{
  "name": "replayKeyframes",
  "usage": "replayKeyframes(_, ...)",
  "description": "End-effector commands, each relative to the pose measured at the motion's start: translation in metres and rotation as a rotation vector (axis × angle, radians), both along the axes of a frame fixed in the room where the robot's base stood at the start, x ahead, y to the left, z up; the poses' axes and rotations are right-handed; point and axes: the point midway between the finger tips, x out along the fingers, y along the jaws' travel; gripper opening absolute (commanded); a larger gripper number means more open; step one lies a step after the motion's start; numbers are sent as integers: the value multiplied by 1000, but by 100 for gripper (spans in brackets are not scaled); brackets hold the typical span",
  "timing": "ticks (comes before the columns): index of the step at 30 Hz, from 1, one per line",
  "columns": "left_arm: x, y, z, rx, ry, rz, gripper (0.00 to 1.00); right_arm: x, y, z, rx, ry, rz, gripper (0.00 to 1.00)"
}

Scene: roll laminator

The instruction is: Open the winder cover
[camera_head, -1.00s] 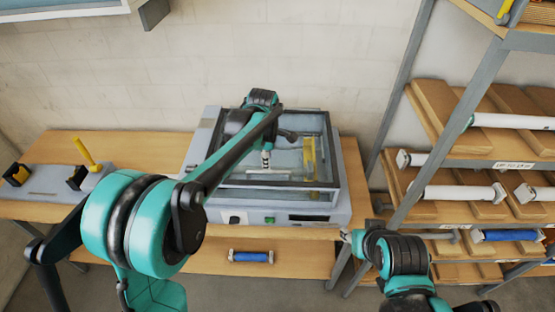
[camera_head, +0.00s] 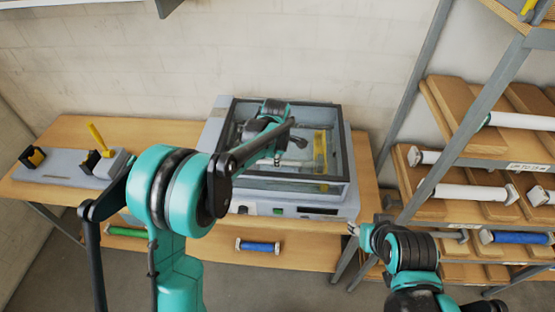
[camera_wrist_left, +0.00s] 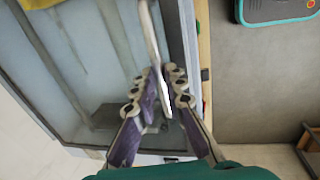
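The laminator (camera_head: 215,140) stands on the wooden table, a pale grey box with a dark-framed clear top that looks closed; I take this top as the winder cover (camera_head: 290,186). My left arm reaches over it, and my left gripper (camera_head: 292,138) is above the glass, its fingers partly hidden. In the left wrist view, my left gripper's fingers (camera_wrist_left: 163,82) stand on both sides of a thin white bar (camera_wrist_left: 156,40). Whether they press on it is unclear. My right gripper (camera_head: 354,229) is low near the table's front right corner, its fingers too small to read.
A shelf rack with white rolls (camera_head: 470,192) and a blue roll (camera_head: 520,238) stands at the right. A blue roll (camera_head: 258,246) and a green roll (camera_head: 126,231) lie on the lower shelf. A grey fixture (camera_head: 65,168) with a yellow stick occupies the table's left end.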

Motion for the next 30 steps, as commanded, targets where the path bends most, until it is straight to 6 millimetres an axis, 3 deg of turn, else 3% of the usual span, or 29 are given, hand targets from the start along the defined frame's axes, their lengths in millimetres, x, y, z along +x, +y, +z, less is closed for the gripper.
replayKeyframes(5,1,0,3,0,4,0,0,0,0,2,0,0,0,40)
replayKeyframes(11,5,0,29,0,58,1,0,0,0,15,0,0,0,40)
replayKeyframes(17,20,0,83,-1,125,1,0,0,0,41,0,0,0,40)
replayKeyframes(24,54,1,157,0,122,1,0,0,0,77,0,0,0,40)
replayKeyframes(30,83,1,197,0,119,2,0,0,0,105,0,0,0,40)
